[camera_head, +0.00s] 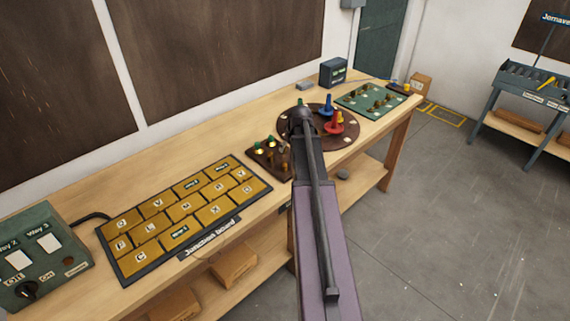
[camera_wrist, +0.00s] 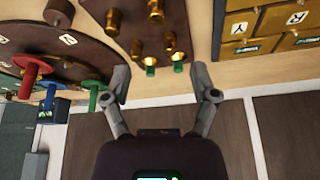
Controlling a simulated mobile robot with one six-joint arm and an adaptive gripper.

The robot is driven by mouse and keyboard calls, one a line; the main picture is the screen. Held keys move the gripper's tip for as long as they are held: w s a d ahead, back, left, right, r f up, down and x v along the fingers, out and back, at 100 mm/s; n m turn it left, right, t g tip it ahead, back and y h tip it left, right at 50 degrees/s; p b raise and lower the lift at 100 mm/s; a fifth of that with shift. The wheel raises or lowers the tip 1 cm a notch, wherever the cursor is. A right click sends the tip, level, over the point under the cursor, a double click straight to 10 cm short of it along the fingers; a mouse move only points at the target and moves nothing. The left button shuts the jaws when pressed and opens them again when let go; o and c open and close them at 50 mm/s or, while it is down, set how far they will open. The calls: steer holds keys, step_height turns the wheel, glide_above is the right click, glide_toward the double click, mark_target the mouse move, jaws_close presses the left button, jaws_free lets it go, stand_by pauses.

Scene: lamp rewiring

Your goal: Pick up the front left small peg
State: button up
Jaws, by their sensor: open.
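A dark brown peg board (camera_head: 254,157) lies on the bench, left of my arm, with several brass pegs standing in it. In the wrist view, the peg board (camera_wrist: 135,28) is at the top, partly cut off by the frame edge. Brass pegs there include one peg (camera_wrist: 155,11), another peg (camera_wrist: 113,22) and two more nearer the gripper. Two brass pieces with green ends (camera_wrist: 151,64) are closest to my fingers. I cannot tell which is the front left small peg. My gripper (camera_wrist: 161,88) is open and empty, with its fingers apart from the pegs.
A round brown turntable (camera_head: 343,137) with red and blue pieces is right of the peg board. The yellow-keyed junction board (camera_head: 262,186) is to the left. A green board (camera_head: 348,102) lies farther right. My arm hides part of the bench.

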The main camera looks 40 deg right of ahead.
mark_target(285, 163)
steer(key=shift+d+f, duration=0.1)
steer(key=shift+d, duration=0.05)
stand_by(0.3)
steer(key=b+x, duration=0.8)
steer(key=shift+w+f, duration=0.1)
steer(key=shift+f, duration=0.05)
stand_by(0.4)
steer(key=b+x, duration=0.3)
steer(key=shift+d+f, duration=0.15)
steer(key=shift+f, duration=0.1)
steer(key=shift+b+x, duration=0.9)
steer(key=shift+b, duration=0.1)
steer(key=shift+c, duration=0.2)
jaws_close()
